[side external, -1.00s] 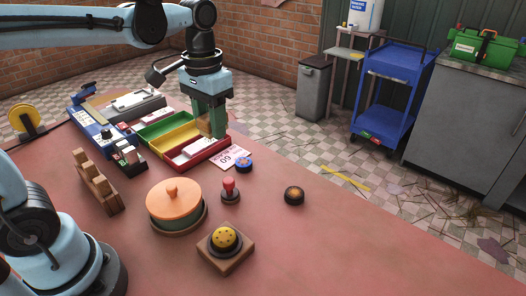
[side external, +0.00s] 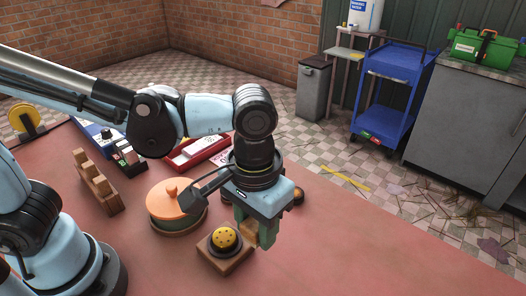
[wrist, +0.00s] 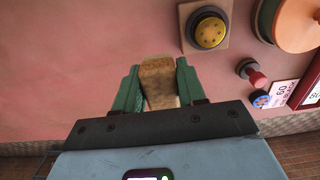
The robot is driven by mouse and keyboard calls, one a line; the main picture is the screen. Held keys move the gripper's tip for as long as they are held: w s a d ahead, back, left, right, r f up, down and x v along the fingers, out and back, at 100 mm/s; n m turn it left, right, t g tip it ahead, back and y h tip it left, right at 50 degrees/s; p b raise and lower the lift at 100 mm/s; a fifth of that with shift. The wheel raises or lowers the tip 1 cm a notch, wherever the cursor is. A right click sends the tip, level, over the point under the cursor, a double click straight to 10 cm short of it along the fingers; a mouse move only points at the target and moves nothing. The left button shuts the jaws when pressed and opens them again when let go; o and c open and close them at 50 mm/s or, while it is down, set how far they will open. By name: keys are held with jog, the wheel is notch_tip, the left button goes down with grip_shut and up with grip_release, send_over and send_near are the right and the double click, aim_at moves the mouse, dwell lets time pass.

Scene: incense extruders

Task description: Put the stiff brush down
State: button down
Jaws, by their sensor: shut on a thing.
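My gripper (side external: 258,232) is shut on the stiff brush (wrist: 160,82), a tan, block-shaped thing held between the green fingers. In the side view only a little of the brush (side external: 250,231) shows between the fingers. My gripper is just right of a wooden block with a yellow dotted dome (side external: 225,239), over the pink table. In the wrist view the brush points away from my gripper (wrist: 160,88) over bare table, left of that dome. I cannot tell whether the brush touches the table.
An orange-lidded round pot (side external: 172,200) stands left of my gripper. A red tray (side external: 193,153) and a slotted wooden rack (side external: 97,182) lie farther back and left. A red-knobbed piece (wrist: 254,76) shows in the wrist view. The table's right front (side external: 360,260) is clear.

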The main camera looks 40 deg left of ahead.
jog(key=shift+s+d, duration=0.15)
jog(key=w+a+f, duration=0.2)
jog(key=w, duration=0.1)
jog(key=w+a+f, duration=0.2)
jog(key=w, duration=0.1)
jog(key=w+a+f, duration=0.3)
jog(key=shift+w, duration=0.15)
jog(key=shift+f, duration=1.85)
jog(key=shift+f, duration=0.6)
